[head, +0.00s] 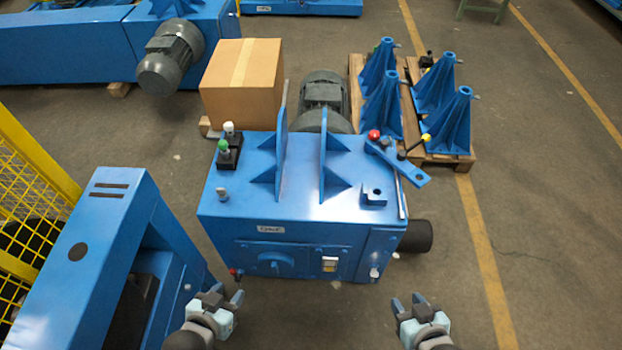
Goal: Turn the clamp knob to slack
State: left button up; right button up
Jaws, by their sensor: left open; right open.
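A blue machine (300,226) stands in the middle of the head view. Its front face carries a blue round knob (275,264); I cannot tell whether this is the clamp knob or how it is set. A red ball knob (374,135) and a yellow-tipped lever (426,138) sit at the top right, by a blue flat arm (404,167). My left gripper (228,292) is open and empty, in front of the machine's lower left corner. My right gripper (408,300) is open and empty, in front and to the right. Neither touches the machine.
A blue guard frame (105,225) and yellow mesh fence (35,165) stand close on the left. A cardboard box (240,85), a grey motor (324,92) and a pallet (440,160) with blue brackets are behind. The floor on the right is clear.

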aim_at(374, 135)
jog(key=i+l, duration=0.15)
jog(key=l, duration=0.2)
jog(key=i+l, duration=0.15)
jog(key=l, duration=0.15)
jog(key=i+l, duration=0.2)
jog(key=l, duration=0.15)
jog(key=i+l, duration=0.15)
jog(key=l, duration=0.2)
jog(key=l+u, duration=0.15)
jog(key=u, duration=0.25)
jog(key=i+l+u, duration=0.1)
jog(key=u, duration=0.3)
jog(key=l+u, duration=0.25)
jog(key=u, duration=0.2)
